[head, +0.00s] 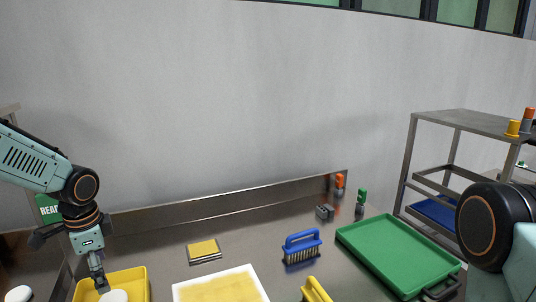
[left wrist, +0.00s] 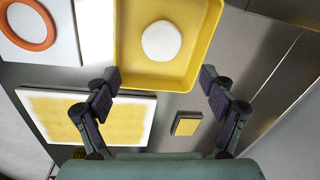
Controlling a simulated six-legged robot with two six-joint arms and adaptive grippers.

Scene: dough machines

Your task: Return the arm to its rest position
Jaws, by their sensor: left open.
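My left arm comes in from the left in the head view, and its gripper (head: 101,284) points down over a yellow tray (head: 138,276). A round white piece (head: 114,296) lies in the tray. In the left wrist view my left gripper (left wrist: 161,84) is open, with nothing between its fingers. The yellow tray (left wrist: 212,45) and the white piece (left wrist: 161,41) show beyond the fingertips. Part of my right arm shows at the right edge of the head view, but its gripper is out of view.
On the steel table are a yellow sponge-like block (head: 204,251), a white-framed yellow board (head: 220,286), a blue brush (head: 302,246), a yellow-handled item (head: 315,290) and a green tray (head: 394,254). A steel shelf cart (head: 462,123) stands at the right. A wall rises behind.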

